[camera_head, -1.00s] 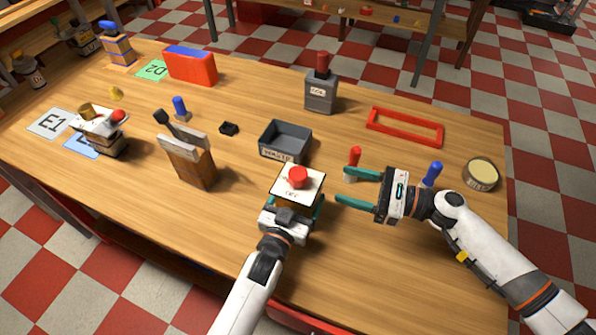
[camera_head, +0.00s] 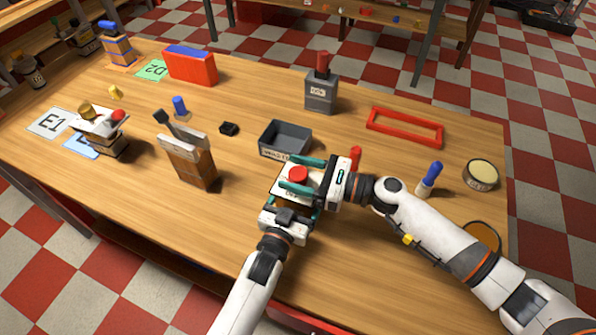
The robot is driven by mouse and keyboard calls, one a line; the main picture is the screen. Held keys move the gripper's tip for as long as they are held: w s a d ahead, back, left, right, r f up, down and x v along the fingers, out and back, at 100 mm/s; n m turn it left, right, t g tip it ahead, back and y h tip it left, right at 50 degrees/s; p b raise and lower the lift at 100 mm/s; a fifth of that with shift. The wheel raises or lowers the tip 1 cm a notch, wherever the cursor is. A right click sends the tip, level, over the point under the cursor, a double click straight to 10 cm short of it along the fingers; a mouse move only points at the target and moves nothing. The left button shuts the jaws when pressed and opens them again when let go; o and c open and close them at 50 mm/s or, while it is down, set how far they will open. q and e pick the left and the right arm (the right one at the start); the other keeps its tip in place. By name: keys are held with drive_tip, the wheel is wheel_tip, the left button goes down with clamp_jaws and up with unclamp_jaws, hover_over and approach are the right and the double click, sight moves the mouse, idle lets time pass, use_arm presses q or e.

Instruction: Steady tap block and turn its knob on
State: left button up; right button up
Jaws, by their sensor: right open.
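The tap block (camera_head: 284,183) has a white top plate, with a red knob (camera_head: 298,174) on it, and stands near the front middle of the table. My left gripper (camera_head: 292,208) comes from the front, its teal fingers around the sides of the block. Its grip is partly hidden by the plate and my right gripper. My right gripper (camera_head: 304,174) reaches in from the right, open, with one teal finger on the far side of the red knob and one on the near side. I cannot tell whether they touch it. Most of the plate's lettering is covered.
A grey open bin (camera_head: 284,134) stands just behind the block. A red marker (camera_head: 355,156) and a blue one (camera_head: 430,178) stand close to my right arm. A wooden holder with tools (camera_head: 190,165) is to the left. The table's front left is clear.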

drive_tip(key=c, duration=1)
drive_tip(key=shift+s+m+t+h, duration=0.1)
drive_tip(key=shift+m+t+h, duration=0.25)
drive_tip(key=shift+t, duration=0.25)
drive_tip(key=shift+m+t+h, duration=0.75)
drive_tip(key=shift+m+t, duration=0.5)
drive_tip(key=shift+t, duration=0.35)
drive_tip(key=o, duration=1)
drive_tip(key=v, duration=1.2)
